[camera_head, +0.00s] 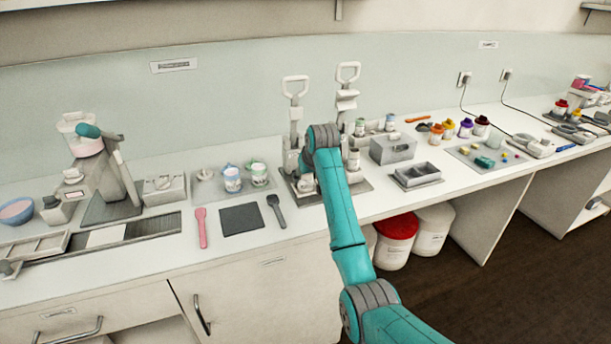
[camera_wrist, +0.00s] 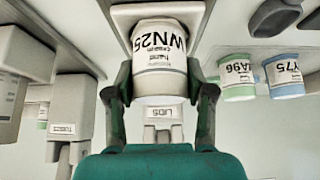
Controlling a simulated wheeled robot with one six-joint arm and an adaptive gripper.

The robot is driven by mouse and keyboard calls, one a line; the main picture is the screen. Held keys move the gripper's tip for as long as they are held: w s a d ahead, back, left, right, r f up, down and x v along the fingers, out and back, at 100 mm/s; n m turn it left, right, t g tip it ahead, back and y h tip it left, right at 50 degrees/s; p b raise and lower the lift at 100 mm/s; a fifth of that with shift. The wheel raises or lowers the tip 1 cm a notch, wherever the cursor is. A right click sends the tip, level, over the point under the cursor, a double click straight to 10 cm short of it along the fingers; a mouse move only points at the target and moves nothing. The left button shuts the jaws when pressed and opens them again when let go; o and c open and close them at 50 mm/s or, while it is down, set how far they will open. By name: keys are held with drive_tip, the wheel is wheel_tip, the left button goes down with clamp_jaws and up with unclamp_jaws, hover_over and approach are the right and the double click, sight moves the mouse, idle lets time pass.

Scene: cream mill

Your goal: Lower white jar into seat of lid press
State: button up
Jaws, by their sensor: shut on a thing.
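My gripper (camera_wrist: 160,72) is shut on the white jar (camera_wrist: 158,52) labelled WN25, with one finger on each side of it. The jar's far end overlaps a pale square block (camera_wrist: 128,14) at the top of the wrist view, probably the press seat; I cannot tell whether they touch. In the head view two presses with loop handles stand against the wall, a left one (camera_head: 295,88) and a right one (camera_head: 347,74). My arm hides much of their bases and the gripper there. I cannot tell which one is the lid press.
Two jars, blue-lidded (camera_head: 232,179) and green-lidded (camera_head: 259,174), stand on a tray left of the presses. A grey box (camera_head: 393,149) stands to the right.

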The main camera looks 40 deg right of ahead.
drive_tip(key=shift+f, duration=0.1)
idle(0.3)
drive_tip(key=o, duration=1.3)
drive_tip(key=shift+r, duration=3)
